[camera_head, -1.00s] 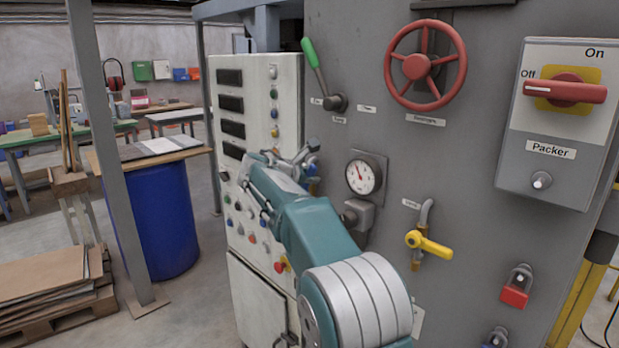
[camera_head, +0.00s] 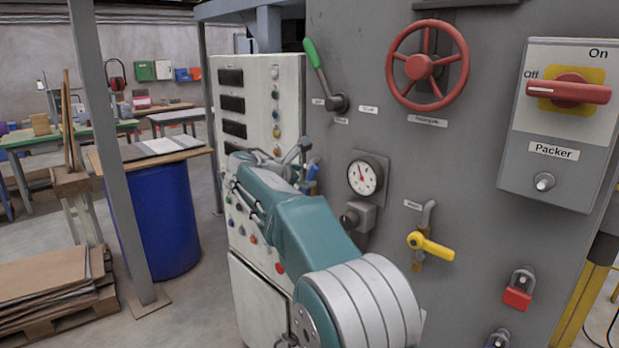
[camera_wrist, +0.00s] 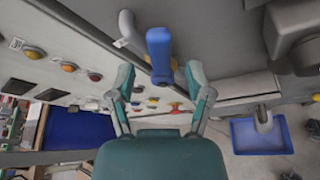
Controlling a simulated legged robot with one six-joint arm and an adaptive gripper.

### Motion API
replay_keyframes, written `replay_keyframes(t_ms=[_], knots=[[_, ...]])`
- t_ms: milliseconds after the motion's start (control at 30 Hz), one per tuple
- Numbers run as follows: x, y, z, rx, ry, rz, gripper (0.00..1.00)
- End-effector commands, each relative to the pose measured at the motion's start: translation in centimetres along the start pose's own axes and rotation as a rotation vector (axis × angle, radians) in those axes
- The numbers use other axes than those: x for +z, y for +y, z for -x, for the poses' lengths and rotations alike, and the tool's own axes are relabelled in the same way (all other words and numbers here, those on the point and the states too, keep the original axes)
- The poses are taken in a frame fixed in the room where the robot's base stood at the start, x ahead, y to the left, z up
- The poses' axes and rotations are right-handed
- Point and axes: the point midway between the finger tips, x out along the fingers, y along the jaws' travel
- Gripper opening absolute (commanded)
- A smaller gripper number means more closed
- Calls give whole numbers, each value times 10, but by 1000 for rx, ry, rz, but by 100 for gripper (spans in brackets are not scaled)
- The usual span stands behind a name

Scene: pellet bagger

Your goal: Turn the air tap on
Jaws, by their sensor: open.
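A tap with a blue handle (camera_wrist: 159,55) sits on a bent grey pipe (camera_wrist: 127,28) in the wrist view. A bit of its blue handle (camera_head: 313,172) shows past my arm in the head view. My gripper (camera_wrist: 160,80) is open, with one teal finger on each side of the handle's lower part in the wrist view. I cannot tell whether a finger touches it. A second tap with a yellow handle (camera_head: 432,246) is on the grey machine panel, right of my arm, its handle slanting down to the right. The tap labels are too small to read surely.
A pressure gauge (camera_head: 364,175), a red handwheel (camera_head: 427,66) and a green-handled lever (camera_head: 317,62) are on the same panel. A white control cabinet (camera_head: 287,100) with buttons stands close by my gripper. A blue drum (camera_head: 165,220) stands at the left.

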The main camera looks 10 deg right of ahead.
Motion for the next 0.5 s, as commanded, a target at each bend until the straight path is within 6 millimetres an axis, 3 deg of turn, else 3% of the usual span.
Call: replay_keyframes(t_ms=[100, 300, 500], knots=[[-1, 1, 28, 4, 2, 0, 66], [-2, 1, 64, 2, 2, 1, 66], [-2, 0, 79, -1, 1, 2, 66]])
